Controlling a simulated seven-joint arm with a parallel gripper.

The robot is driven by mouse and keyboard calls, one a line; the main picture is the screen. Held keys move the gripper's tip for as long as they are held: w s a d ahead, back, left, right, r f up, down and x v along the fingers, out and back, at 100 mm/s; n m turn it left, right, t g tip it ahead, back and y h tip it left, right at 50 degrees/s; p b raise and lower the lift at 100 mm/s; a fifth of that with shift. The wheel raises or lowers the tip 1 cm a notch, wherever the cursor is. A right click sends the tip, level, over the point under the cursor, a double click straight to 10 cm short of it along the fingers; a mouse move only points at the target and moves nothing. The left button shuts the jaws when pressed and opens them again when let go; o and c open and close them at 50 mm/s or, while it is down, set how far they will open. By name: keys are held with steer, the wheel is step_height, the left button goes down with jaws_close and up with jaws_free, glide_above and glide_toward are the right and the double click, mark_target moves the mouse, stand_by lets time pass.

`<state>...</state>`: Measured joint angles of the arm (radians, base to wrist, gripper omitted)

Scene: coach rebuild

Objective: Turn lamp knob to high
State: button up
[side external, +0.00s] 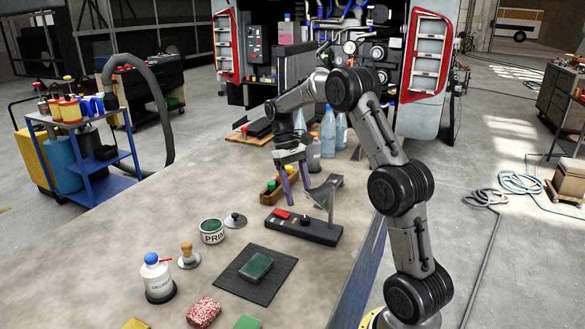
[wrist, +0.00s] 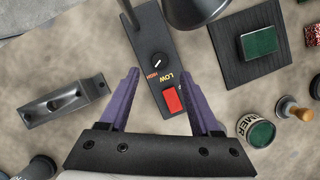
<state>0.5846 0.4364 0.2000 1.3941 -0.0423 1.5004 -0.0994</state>
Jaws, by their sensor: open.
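The lamp's long black base (side external: 320,233) lies on the bench, with a red switch (side external: 282,214) at one end and a small black knob (side external: 304,219) beside it. In the wrist view the round knob (wrist: 160,59) has a white pointer mark, with HIGH and LOW lettering close by. The mark lies toward the HIGH side, but its exact setting is too small to tell. The red switch (wrist: 173,100) sits nearer my gripper. My gripper (side external: 298,194) is open and empty above the base, its purple fingers spread to either side of it in the wrist view, apart from the knob.
The lamp's grey arm and shade (side external: 324,191) rise close beside my gripper. A primer tin (side external: 212,232), a wooden-handled stamp (side external: 188,257) and a dark mat (side external: 240,283) with a green block lie nearby. A wooden box (side external: 275,192) and bottles (side external: 328,130) stand behind.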

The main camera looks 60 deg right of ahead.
steer(key=v, duration=0.8)
steer(key=shift+w+a+r, duration=0.1)
steer(key=s+a+r+n+t+h, duration=0.2)
steer(key=s+a+r, duration=0.2)
steer(key=a+r, duration=0.65)
steer(key=s+a+n+t, duration=0.2)
steer(key=s+a+t, duration=0.1)
steer(key=s+a, duration=0.55)
steer(key=s+a+f+n+t, duration=0.1)
steer(key=s+a+f+t, duration=0.3)
steer(key=s+f, duration=0.3)
steer(key=shift+a+f+t, duration=0.3)
steer(key=shift+a+f, duration=0.25)
steer(key=shift+f, duration=1.05)
